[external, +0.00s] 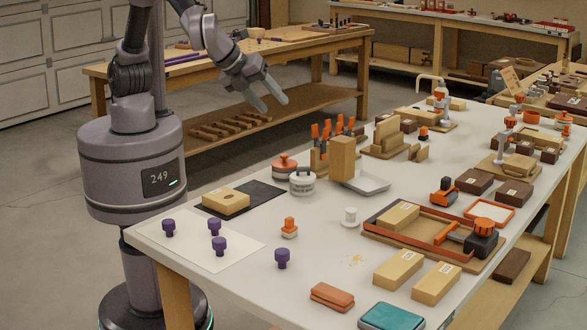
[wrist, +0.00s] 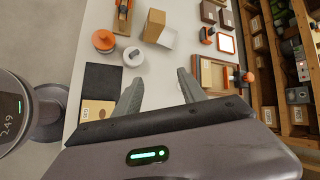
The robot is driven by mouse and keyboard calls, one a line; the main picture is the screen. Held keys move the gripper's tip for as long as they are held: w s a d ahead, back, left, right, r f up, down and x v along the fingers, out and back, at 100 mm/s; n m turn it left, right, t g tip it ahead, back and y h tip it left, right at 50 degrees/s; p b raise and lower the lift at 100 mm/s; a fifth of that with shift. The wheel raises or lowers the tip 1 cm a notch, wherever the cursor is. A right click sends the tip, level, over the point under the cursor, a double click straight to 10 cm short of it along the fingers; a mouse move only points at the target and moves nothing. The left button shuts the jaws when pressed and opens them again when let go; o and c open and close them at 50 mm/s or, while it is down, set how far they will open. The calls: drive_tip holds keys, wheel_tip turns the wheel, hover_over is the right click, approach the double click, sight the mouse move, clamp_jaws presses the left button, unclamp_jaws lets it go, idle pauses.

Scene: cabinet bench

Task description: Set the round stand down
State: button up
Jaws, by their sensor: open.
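A small white piece (external: 350,217) with a round, flanged base stands upright on the bench top (external: 322,262), right of the white lidded pot; it is the closest match I see to the round stand. I cannot make it out in the wrist view. My gripper (external: 274,103) is raised above the bench, well apart from that piece. In the wrist view my gripper (wrist: 158,88) has its fingers spread, with only bare bench top showing between them. Nothing is held.
A white lidded pot (external: 302,182) and an orange-lidded pot (external: 284,166) stand near a tan block (external: 342,158). Several purple knobs (external: 282,258) are at the near left. An orange-edged tray (external: 384,238) lies to the right. Bare bench top surrounds the white piece.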

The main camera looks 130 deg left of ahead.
drive_tip(key=s+r+n+t+h, duration=0.1)
drive_tip(key=s+r+n+h, duration=0.35)
drive_tip(key=s, duration=1.05)
drive_tip(key=s+d+n+t, duration=0.1)
drive_tip(key=s+n, duration=0.1)
drive_tip(key=s, duration=0.3)
drive_tip(key=s+d+n+t+h, duration=0.1)
drive_tip(key=s+d+n, duration=0.1)
drive_tip(key=s, duration=0.4)
drive_tip(key=shift+s+d+f+n, duration=0.25)
drive_tip(key=shift+s+f+n, duration=0.05)
drive_tip(key=shift+n, duration=0.25)
